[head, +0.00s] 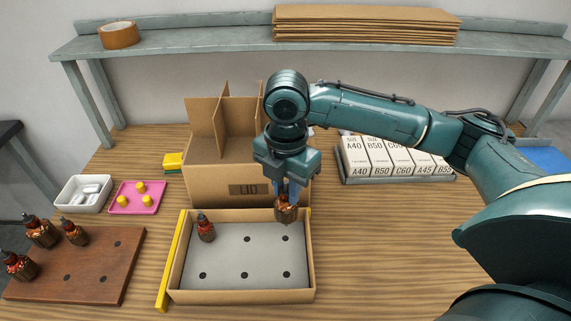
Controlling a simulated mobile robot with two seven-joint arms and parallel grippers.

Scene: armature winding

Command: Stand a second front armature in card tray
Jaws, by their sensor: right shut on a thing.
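The card tray (309,262) lies on the table with a grey insert that has dark holes. One copper armature (206,230) stands upright in its back left hole. My right gripper (287,192) points down and is shut on a second armature (286,211). This armature hangs upright over the back right part of the tray, above a hole there; a gap seems to show under it. Three armatures stand on the brown wooden board (120,262) at the left: one at the back (41,234), one to its right (75,233) and one in front (20,267). My left gripper is not in view.
A divided cardboard box (212,185) stands right behind the tray. A yellow strip (170,262) lies along the tray's left side. A pink tray (155,207) and a white bin (70,201) sit at the left. Labelled boxes (385,158) stand at the back right. The table's front right is clear.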

